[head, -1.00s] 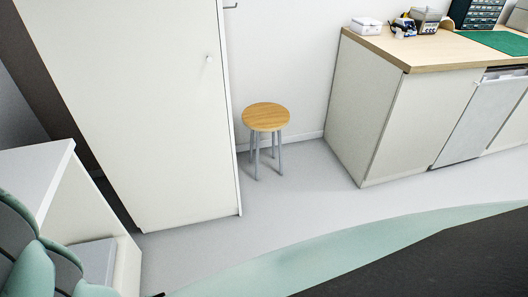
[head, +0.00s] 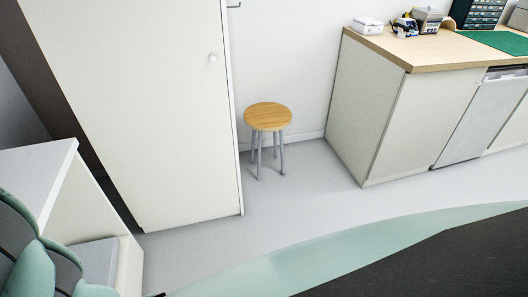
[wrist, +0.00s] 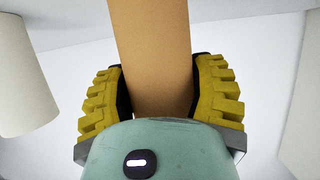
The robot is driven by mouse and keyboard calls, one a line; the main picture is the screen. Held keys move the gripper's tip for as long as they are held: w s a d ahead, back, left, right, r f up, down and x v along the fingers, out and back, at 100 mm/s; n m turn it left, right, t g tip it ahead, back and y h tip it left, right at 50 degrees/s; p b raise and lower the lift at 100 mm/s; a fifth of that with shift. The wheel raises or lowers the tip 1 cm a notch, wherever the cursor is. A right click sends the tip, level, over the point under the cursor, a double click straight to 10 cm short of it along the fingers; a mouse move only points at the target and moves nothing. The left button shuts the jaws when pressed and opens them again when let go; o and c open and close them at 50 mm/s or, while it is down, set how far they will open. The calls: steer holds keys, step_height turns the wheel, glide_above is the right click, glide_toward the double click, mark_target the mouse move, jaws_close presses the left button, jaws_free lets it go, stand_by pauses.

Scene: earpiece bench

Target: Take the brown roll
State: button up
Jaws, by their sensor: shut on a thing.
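The brown roll (wrist: 150,50) shows in the wrist view as a plain tan-brown cylinder running up out of the top of the picture. My gripper (wrist: 158,95) is shut on it, with a yellow ridged finger pad on each side. The roll's lower end is hidden behind the green gripper body, and its far end is outside the picture. Neither the roll nor the gripper's fingers show in the head view.
In the wrist view a pale cylinder (wrist: 25,75) is at the left, apart from my gripper. The head view shows a stool (head: 267,117), a tall white cabinet (head: 135,110) and a workbench (head: 430,58). A low white unit (head: 45,180) is at the left. The floor between is clear.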

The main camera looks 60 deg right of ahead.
steer(key=shift+c, duration=0.9)
steer(key=shift+r, duration=0.1)
step_height(320, 180, up, 10)
steer(key=shift+f+b, duration=0.2)
steer(key=shift+b, duration=0.55)
steer(key=shift+r+p, duration=0.8)
steer(key=shift+r, duration=0.9)
